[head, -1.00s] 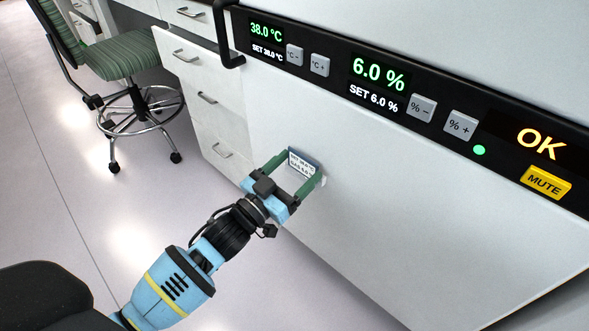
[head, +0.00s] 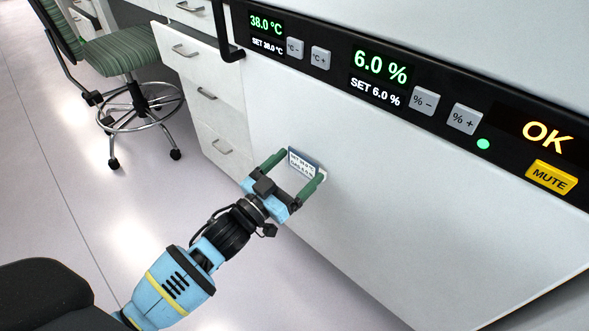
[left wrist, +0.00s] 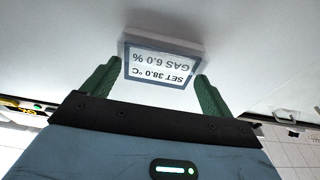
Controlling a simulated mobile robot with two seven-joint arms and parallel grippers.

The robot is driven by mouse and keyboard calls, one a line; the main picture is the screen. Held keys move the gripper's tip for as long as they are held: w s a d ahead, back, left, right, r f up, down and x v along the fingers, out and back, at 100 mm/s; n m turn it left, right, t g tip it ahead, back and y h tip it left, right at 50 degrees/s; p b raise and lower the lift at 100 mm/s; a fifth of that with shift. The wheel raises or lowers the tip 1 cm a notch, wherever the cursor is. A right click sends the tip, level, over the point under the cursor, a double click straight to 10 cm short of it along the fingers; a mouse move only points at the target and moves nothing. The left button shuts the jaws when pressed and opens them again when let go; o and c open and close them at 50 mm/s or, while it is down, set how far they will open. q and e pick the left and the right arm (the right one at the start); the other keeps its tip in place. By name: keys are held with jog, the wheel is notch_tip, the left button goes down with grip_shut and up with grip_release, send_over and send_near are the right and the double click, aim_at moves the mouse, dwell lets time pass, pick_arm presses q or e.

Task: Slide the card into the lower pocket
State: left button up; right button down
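The card (head: 302,164) is a small white label with dark text and a blue border, at the white front panel. In the left wrist view the card (left wrist: 160,68) reads upside down, "SET 38.0 °C, GAS 6.0 %". A pale holder (left wrist: 160,40) sits against the panel at the card's far edge; its white edge also shows beside the card in the head view. How deep the card sits is hidden. My left gripper (head: 303,165) has its green fingers on either side of the card, seemingly slightly apart from its edges. My right gripper is not in view.
A black control strip (head: 400,88) with displays and buttons runs above the panel. A green chair (head: 120,52) stands on the open floor at far left.

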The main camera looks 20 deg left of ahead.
pick_arm(q)
jog(key=shift+o, duration=1)
jog(key=shift+d+f, duration=0.1)
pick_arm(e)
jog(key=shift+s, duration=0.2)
pick_arm(q)
jog(key=p+v, duration=0.1)
jog(key=v, duration=0.7)
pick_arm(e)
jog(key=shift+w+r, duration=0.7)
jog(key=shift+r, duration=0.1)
pick_arm(q)
jog(key=shift+w, duration=0.1)
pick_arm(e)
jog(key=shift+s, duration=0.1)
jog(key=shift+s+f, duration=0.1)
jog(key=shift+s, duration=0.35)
